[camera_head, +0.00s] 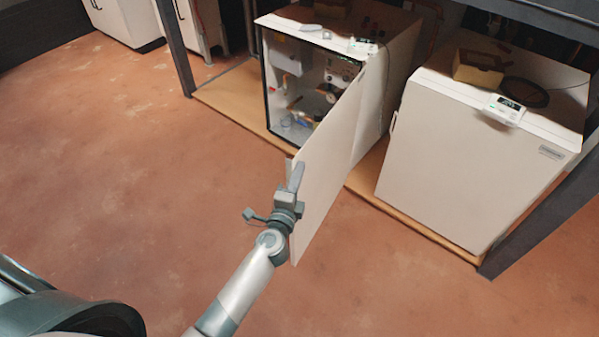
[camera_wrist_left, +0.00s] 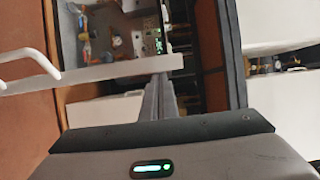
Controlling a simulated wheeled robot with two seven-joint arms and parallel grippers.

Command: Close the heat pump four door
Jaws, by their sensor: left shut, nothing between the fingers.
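A white heat pump (camera_head: 402,75) stands at the back centre with its front open and its pipes and fittings showing. Its white door (camera_head: 335,150) stands wide open, hinged at the right and reaching out towards me. My left gripper (camera_head: 297,172) is shut and empty, at the free end of the door. In the left wrist view the shut fingers (camera_wrist_left: 160,88) reach up to the door's long edge (camera_wrist_left: 105,73). A white handle (camera_wrist_left: 35,58) shows at the left there. I cannot tell whether the fingers touch the door. My right gripper is not in view.
A second heat pump (camera_head: 470,160), its door shut, stands to the right, with a box (camera_head: 479,68) and a display (camera_head: 506,109) on top. Dark frame posts (camera_head: 173,45) stand at both sides. The reddish floor (camera_head: 130,160) at the left is clear.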

